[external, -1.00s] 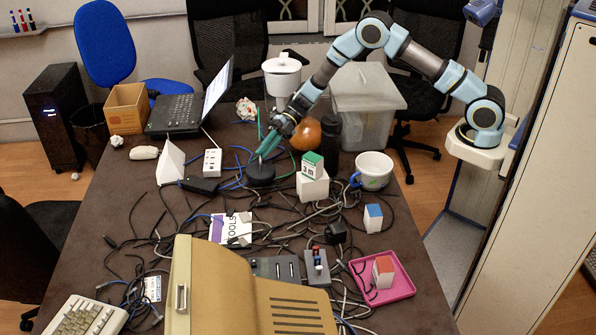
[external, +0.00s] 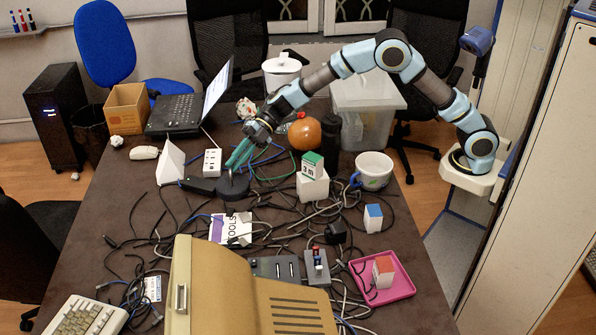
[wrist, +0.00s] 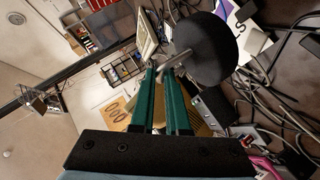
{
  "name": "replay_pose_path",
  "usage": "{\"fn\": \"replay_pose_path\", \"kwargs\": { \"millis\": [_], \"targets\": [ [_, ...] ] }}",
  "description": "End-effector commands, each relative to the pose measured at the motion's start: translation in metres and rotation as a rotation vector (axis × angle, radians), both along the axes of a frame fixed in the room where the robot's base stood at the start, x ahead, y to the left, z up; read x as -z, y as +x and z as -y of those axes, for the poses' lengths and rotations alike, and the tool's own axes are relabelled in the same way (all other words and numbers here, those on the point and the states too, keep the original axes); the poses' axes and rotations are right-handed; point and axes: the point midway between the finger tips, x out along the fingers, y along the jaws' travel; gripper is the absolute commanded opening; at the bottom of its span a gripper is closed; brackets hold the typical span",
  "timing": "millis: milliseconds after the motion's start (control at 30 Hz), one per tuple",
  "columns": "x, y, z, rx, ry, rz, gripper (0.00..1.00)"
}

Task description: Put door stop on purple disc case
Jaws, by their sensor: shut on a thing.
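The door stop is a round black weight (external: 233,189) with a thin metal handle on top. My gripper (external: 236,167) has long green fingers, shut on that handle. In the wrist view the door stop (wrist: 212,50) hangs off the fingertips (wrist: 168,70), its round body to their right. The purple disc case (external: 231,229) is a flat white and purple case marked "TOOLS". It lies on the table just in front of the door stop, among cables. Part of the case (wrist: 228,12) shows past the door stop in the wrist view. I cannot tell how high the door stop is.
A white wedge (external: 171,162) and a black box (external: 199,185) stand left of the door stop. A white block (external: 312,188) with a green box on it stands to the right. A beige machine (external: 250,295) fills the front. Cables cover much of the middle.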

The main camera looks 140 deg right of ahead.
Motion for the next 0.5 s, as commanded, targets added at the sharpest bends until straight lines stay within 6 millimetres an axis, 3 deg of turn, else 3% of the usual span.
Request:
{"fn": "replay_pose_path", "kwargs": {
  "millis": [100, 200, 333, 500],
  "targets": [
    [-0.002, 0.032, -0.018, -0.001, 0.006, 0.014, 0.00],
    [-0.007, 0.048, -0.027, 0.004, 0.013, 0.020, 0.00],
    [-0.006, 0.058, -0.033, 0.008, 0.021, 0.023, 0.00],
    [0.019, 0.058, -0.034, 0.010, 0.026, 0.021, 0.00]
  ]
}}
